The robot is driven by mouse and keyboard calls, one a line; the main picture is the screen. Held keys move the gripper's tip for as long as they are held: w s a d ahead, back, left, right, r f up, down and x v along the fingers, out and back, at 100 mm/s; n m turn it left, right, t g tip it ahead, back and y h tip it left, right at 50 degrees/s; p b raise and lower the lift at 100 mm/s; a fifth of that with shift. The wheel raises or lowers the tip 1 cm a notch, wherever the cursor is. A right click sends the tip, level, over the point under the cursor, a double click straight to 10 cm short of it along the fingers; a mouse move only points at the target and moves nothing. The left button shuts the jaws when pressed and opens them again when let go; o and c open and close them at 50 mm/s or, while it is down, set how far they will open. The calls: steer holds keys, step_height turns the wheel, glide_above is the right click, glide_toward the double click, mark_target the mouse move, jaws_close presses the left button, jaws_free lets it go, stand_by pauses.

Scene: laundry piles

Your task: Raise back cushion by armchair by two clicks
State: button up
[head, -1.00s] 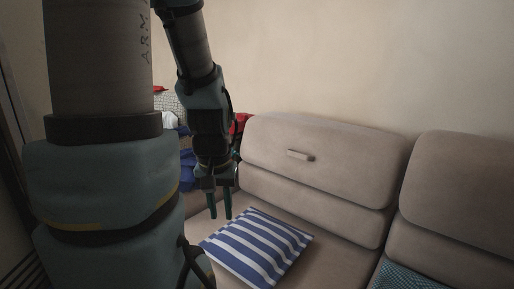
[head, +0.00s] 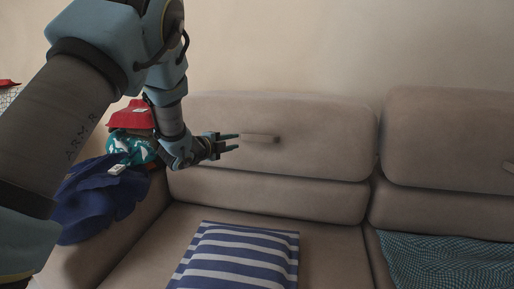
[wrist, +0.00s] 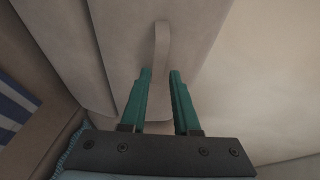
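The left back cushion (head: 315,140) of the beige sofa has a small tan pull tab (head: 262,138) on its upper front face. A second back cushion (head: 440,130) stands to its right, with part of a tab at the picture's right edge. My gripper (head: 238,142) points right, with its teal fingers at the left end of the left cushion's tab. No armchair is in view.
A blue-and-white striped cushion (head: 240,258) lies on the sofa seat. A teal patterned cloth (head: 440,262) lies on the right seat. Blue, teal and red clothes (head: 100,195) are piled over the sofa's left arm. The wall is behind.

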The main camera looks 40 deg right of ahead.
mark_target(256, 139)
steer(key=shift+m+g+h, duration=0.3)
steer(key=shift+m+g, duration=0.1)
steer(key=shift+m, duration=0.1)
steer(key=x, duration=0.4)
steer(key=s+p+x, duration=0.1)
steer(key=x, duration=0.3)
steer(key=s+x, duration=0.1)
steer(key=x, duration=0.3)
steer(key=shift+d+f+p, duration=0.1)
steer(key=shift+d+p, duration=0.05)
steer(key=shift+p, duration=0.15)
jaws_close()
stand_by(0.4)
